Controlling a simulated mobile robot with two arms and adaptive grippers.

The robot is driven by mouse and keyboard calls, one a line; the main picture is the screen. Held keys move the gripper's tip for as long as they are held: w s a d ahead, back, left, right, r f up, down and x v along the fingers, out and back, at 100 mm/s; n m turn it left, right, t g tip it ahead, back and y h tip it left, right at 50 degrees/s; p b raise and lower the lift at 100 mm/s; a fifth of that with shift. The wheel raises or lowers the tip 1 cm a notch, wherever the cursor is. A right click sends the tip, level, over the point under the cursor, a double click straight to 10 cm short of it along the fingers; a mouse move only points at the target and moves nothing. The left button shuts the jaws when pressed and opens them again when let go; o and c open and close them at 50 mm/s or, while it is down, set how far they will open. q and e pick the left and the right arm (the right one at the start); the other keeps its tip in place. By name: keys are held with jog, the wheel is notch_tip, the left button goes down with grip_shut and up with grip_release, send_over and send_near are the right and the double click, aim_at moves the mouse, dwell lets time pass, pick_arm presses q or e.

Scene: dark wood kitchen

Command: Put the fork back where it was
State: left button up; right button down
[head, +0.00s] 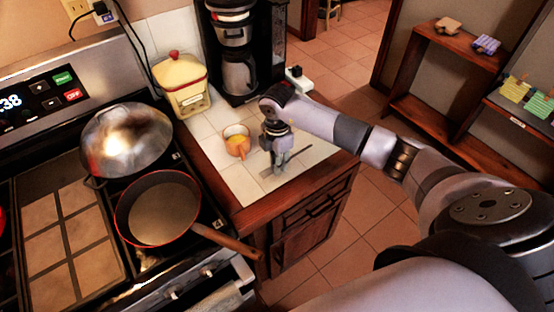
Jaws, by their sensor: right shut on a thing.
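My right gripper (277,160) points down over the white tiled counter, to the right of an orange cup (237,142). It is shut on a thin dark grey utensil, which looks like the fork (298,153). The fork lies slantwise, with one end to the upper right and the other to the lower left of the fingers. It is at or just above the tiles; I cannot tell whether it touches them. The fingers hide its middle. My left gripper is out of view.
A pan (158,212) and a shiny domed wok (126,140) sit on the stove at left. Bare tiles (245,183) lie near the counter's front edge.

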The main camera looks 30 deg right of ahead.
jog(key=shift+f, duration=0.5)
jog(key=shift+f+b, duration=0.65)
jog(key=c, duration=1.3)
grip_release()
jog(key=shift+c, duration=0.2)
notch_tip(320, 180, up, 12)
